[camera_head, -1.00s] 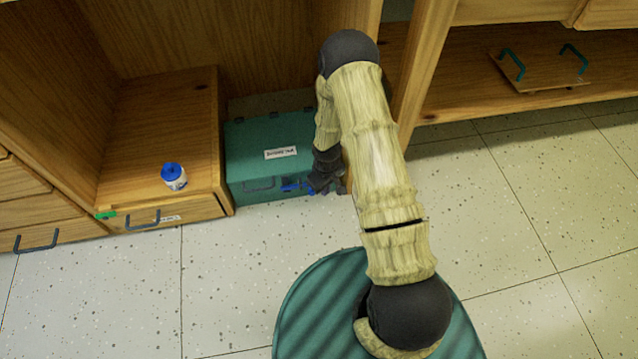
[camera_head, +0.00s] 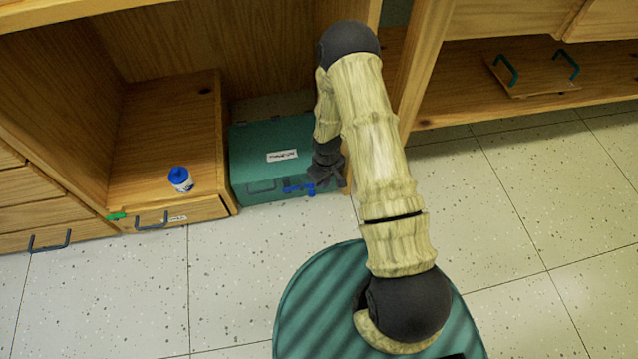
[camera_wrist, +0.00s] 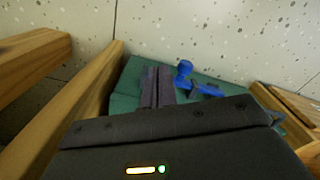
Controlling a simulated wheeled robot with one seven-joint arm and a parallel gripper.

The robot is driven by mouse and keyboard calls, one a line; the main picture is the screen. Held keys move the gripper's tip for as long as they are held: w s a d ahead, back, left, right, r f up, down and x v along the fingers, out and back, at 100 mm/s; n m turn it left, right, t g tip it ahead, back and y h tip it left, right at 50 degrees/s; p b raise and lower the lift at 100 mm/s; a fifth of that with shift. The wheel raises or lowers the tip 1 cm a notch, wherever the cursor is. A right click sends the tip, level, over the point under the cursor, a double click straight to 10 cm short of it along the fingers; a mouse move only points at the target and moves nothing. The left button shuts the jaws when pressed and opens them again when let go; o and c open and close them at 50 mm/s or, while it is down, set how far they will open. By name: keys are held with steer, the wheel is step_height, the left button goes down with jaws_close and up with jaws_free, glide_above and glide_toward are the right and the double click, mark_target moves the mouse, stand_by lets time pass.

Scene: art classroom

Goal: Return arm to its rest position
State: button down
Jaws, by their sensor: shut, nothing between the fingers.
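My gripper (camera_head: 328,180) hangs at the end of my bent arm, in front of the right side of a teal box. In the wrist view my gripper's dark fingers (camera_wrist: 157,88) are together with nothing between them. The teal box (camera_head: 245,160) has a white label and stands on the floor. A blue item (camera_head: 298,188) shows at the box's front right, left of my gripper. In the wrist view the blue item (camera_wrist: 197,85) lies against the teal surface, right of the fingers and apart from them.
A wooden drawer unit (camera_head: 150,145) left of the box bears a white jar with a blue lid (camera_head: 181,179). A green object (camera_head: 117,216) is at its front edge. Wooden shelving (camera_head: 470,70) stands at the right, with a handled board (camera_head: 535,75). The speckled floor (camera_head: 520,200) at right is clear.

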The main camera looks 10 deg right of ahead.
steer(key=shift+r, duration=0.45)
step_height(320, 180, up, 16)
steer(key=d+m+p, duration=0.1)
steer(key=p, duration=0.5)
steer(key=s+r+m+t+p, duration=0.15)
steer(key=s+r+p, duration=0.3)
steer(key=r, duration=0.75)
steer(key=s+d+r+m+p, duration=0.15)
steer(key=s+r+p, duration=0.3)
steer(key=r, duration=0.65)
steer(key=s+a+r+m+t+p, duration=0.1)
steer(key=s+r+m+p, duration=0.15)
steer(key=s+r, duration=0.65)
steer(key=w+r+p, duration=0.1)
steer(key=r+p, duration=1.8)
steer(key=w+r+p, duration=0.2)
steer(key=r+p, duration=1.6)
steer(key=r, duration=0.2)
steer(key=shift+w+d+r+p, duration=0.25)
steer(key=shift+w+p, duration=0.05)
steer(key=shift+p, duration=0.05)
steer(key=shift+n, duration=0.25)
